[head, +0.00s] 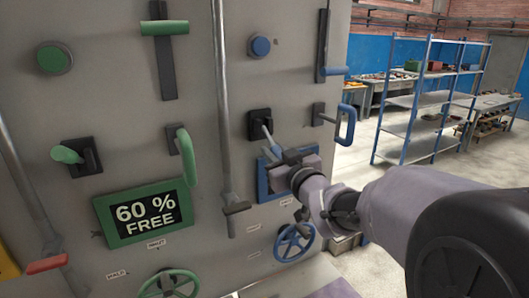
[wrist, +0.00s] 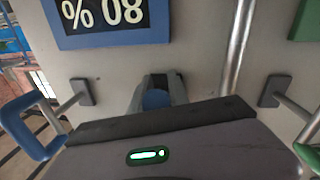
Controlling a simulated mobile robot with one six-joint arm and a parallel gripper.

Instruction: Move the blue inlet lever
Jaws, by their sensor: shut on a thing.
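The blue inlet lever has a dark square base plate (head: 259,121) on the grey panel in the head view. Its rounded blue knob (wrist: 157,98) shows between my fingers in the wrist view. My gripper (head: 268,133) reaches the lever from the lower right and is shut on it. In the wrist view my gripper (wrist: 158,92) has one finger on each side of the knob. The lever's shaft is mostly hidden by the fingers and knob.
A blue loop handle (head: 347,122) sticks out right of the lever. A blue-framed sign (head: 264,187) is partly behind my wrist, with a blue handwheel (head: 294,243) below. A vertical metal rod (head: 222,100) runs to the left. Green controls and a "60 % FREE" sign (head: 147,213) are further left.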

